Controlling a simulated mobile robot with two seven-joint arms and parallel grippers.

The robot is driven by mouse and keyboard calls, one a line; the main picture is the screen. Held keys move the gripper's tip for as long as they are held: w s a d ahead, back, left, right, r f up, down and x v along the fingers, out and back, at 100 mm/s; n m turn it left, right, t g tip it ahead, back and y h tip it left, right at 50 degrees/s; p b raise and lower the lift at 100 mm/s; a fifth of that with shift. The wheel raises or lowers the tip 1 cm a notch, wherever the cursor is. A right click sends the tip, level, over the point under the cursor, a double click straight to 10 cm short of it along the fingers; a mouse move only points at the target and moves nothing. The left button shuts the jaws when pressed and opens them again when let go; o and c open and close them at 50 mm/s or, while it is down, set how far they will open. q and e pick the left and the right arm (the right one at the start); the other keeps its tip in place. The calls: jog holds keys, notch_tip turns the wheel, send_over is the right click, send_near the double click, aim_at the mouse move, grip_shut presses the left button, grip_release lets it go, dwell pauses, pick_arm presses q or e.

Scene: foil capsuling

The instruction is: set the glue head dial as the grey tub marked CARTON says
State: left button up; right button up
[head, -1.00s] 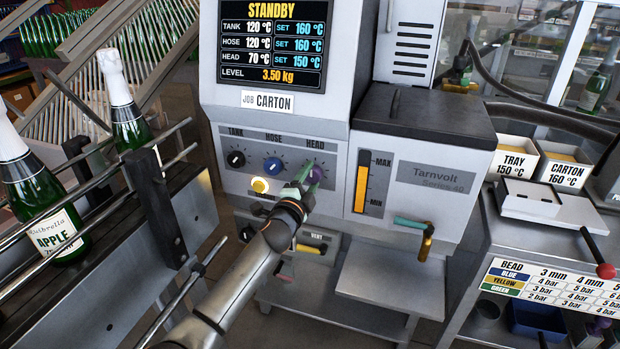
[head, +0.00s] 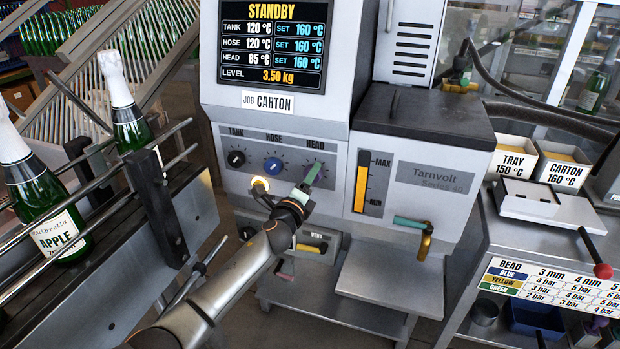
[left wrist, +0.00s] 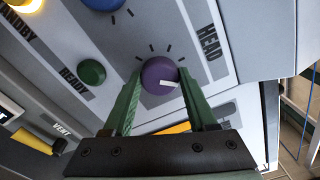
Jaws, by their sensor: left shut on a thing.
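The purple glue head dial (left wrist: 157,76) under the HEAD label sits between the green fingers of my left gripper (head: 312,174). The gripper is shut on it, and its white pointer shows in the left wrist view. In the head view the fingers hide much of the dial. The grey tub marked CARTON (head: 562,174) reads 160 °C and stands on the right bench. The machine's display (head: 271,45) reads STANDBY, with HEAD at 85 °C and SET 160 °C; TANK and HOSE are also SET 160 °C. My right gripper is not in view.
A black TANK dial (head: 236,159) and a blue HOSE dial (head: 273,165) sit left of the head dial. A lit yellow button (head: 260,185) is below them. A tub marked TRAY (head: 514,162) reads 150 °C. Bottles (head: 126,110) stand behind rails at left.

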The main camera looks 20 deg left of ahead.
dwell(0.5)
pick_arm(q)
jog(key=o, duration=1.4)
jog(key=shift+c, duration=0.2)
jog(key=shift+s, duration=0.1)
jog(key=s+p, duration=0.1)
jog(key=s, duration=1.1)
jog(key=shift+s+a+p, duration=0.2)
jog(key=shift+a+p, duration=0.05)
jog(key=shift+p, duration=0.15)
